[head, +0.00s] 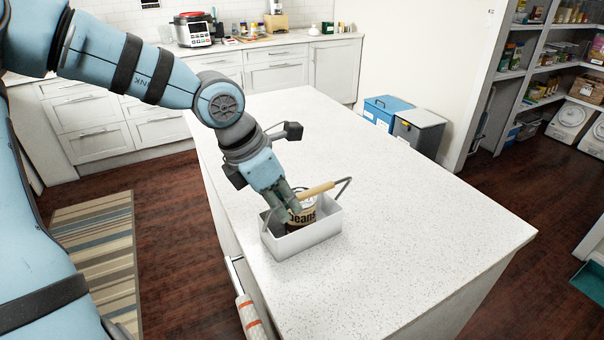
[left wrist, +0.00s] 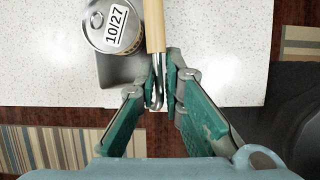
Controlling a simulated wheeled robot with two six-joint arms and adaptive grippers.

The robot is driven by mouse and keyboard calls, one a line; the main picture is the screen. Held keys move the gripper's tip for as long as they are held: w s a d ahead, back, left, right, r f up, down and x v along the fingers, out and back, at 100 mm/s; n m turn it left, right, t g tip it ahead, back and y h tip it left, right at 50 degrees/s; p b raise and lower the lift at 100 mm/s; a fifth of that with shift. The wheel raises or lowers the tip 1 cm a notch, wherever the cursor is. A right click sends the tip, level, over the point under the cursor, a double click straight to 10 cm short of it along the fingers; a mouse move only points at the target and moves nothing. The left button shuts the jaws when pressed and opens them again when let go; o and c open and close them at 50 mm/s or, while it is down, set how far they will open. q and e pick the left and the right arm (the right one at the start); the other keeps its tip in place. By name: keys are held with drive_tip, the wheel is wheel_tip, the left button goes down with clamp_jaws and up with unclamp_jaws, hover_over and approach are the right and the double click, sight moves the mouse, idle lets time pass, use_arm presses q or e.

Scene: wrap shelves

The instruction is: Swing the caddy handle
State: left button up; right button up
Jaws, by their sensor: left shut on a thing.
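A white caddy (head: 312,237) stands on the island counter. Its handle has a light wooden bar (head: 317,190) and metal side arms, and stands raised above the caddy. A can labelled beans (head: 300,213) is inside the caddy, and its lid marked 10/27 (left wrist: 113,26) shows in the left wrist view. My left gripper (head: 287,204) reaches down at the caddy's left side. In the left wrist view its green fingers (left wrist: 161,75) are shut on the handle, around the metal by the end of the wooden bar (left wrist: 154,25). My right gripper is not in view.
The white speckled countertop (head: 420,240) is clear around the caddy. A towel (head: 250,318) hangs on a rail at the island's near left side. A blue bin (head: 385,108) and a grey bin (head: 420,130) stand beyond the island. Pantry shelves are at the right.

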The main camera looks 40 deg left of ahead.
use_arm(q)
drive_tip(key=shift+d, duration=0.1)
drive_tip(key=shift+s+d+f, duration=0.25)
drive_tip(key=shift+d+f, duration=0.15)
drive_tip(key=shift+d, duration=0.2)
drive_tip(key=shift+s+d+f, duration=0.25)
drive_tip(key=shift+d+f, duration=0.15)
drive_tip(key=shift+d, duration=0.2)
drive_tip(key=shift+c, duration=0.2)
drive_tip(key=o, duration=0.5)
drive_tip(key=shift+c, duration=0.2)
